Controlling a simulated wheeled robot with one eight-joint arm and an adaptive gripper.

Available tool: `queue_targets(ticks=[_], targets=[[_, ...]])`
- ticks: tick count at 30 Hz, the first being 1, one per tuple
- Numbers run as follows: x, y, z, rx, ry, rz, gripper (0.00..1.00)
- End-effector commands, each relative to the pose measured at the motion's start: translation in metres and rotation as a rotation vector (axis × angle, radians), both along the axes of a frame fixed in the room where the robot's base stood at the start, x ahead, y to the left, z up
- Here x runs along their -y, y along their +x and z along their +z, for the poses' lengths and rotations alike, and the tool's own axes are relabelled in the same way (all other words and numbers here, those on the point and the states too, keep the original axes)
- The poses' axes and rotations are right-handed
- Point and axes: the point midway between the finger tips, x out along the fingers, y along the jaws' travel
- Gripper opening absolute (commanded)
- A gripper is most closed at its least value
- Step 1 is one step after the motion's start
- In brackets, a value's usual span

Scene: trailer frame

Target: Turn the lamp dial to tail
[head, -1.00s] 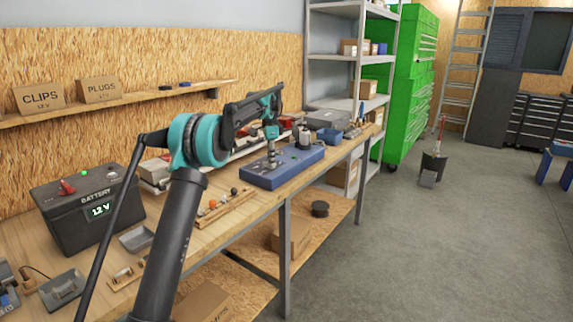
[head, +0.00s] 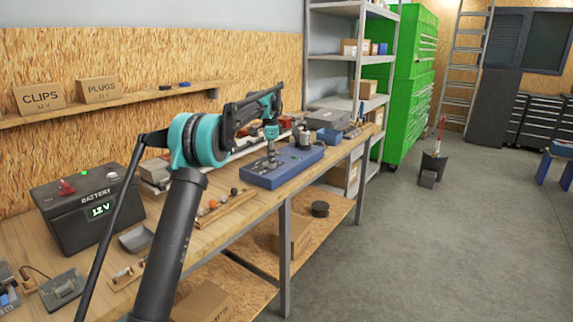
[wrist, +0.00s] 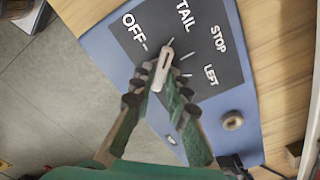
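The lamp dial (wrist: 162,70) has a pale bar-shaped pointer on a dark panel of the blue lamp box (wrist: 112,48). The panel is marked OFF, TAIL, STOP and LEFT. The pointer's far end lies close to the tick by TAIL (wrist: 184,16), to the right of OFF (wrist: 134,28). My gripper (wrist: 162,72) has a finger on each side of the pointer and looks shut on it. In the head view my gripper (head: 271,152) reaches down onto the blue lamp box (head: 262,178); the dial is too small to read there.
A round tan knob (wrist: 232,121) sits on the box near the gripper. A battery (head: 85,212) reading 12 V stands at the bench's left. A wooden rack (head: 224,208) with small balls lies in front of the box.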

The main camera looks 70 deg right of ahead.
Motion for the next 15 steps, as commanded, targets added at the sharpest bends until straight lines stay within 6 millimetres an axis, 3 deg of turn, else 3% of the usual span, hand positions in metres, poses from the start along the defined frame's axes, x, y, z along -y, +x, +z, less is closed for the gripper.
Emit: queue_targets(ticks=[4, 15], targets=[[-0.0002, -0.0001, -0.0002, -0.001, 0.001, 0.000, 0.35], [-0.0002, -0.0004, 0.0040, -0.001, 0.002, -0.001, 0.35]])
